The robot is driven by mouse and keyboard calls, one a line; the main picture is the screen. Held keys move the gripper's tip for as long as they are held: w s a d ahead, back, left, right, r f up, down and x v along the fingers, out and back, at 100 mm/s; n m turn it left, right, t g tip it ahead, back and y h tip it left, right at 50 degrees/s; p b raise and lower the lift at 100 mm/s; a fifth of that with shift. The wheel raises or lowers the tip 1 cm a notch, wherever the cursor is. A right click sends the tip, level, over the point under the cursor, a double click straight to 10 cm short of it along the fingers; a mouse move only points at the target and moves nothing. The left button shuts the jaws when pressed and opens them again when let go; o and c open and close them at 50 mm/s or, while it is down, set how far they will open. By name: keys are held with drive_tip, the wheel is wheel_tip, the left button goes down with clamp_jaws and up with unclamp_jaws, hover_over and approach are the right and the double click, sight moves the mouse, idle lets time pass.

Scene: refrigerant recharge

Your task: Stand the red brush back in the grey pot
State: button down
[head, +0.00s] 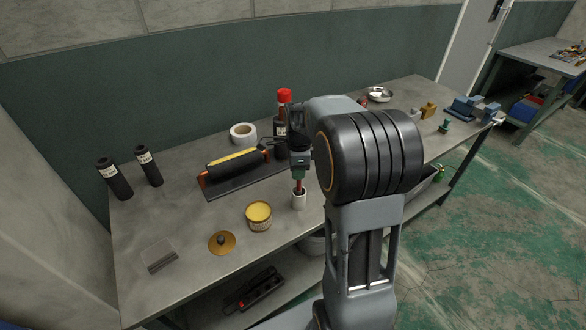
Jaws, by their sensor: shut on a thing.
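My gripper (299,173) points down over the front middle of the bench, shut on the red brush. The red brush (298,187) shows as a short, roughly upright red length below the jaws. Its lower end is at the mouth of the small light grey pot (298,202) and appears to be inside it. Whether the brush touches the pot's bottom is hidden. The pot stands upright on the bench, near its front edge.
A yellow-topped tin (259,216) stands just left of the pot. A red-capped dark bottle (281,135) and a white tape roll (243,134) stand behind. A roller tool (238,166) lies back left. The bench (190,215) has bare room at left.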

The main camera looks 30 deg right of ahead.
drive_tip(key=shift+w+d+f, duration=0.15)
drive_tip(key=shift+d+f, duration=0.05)
drive_tip(key=c, duration=1.1)
unclamp_jaws()
drive_tip(key=shift+a+r, duration=0.1)
drive_tip(key=shift+a, duration=0.1)
drive_tip(key=shift+o, duration=1)
drive_tip(key=shift+d, duration=0.15)
wheel_tip(320, 180, up, 14)
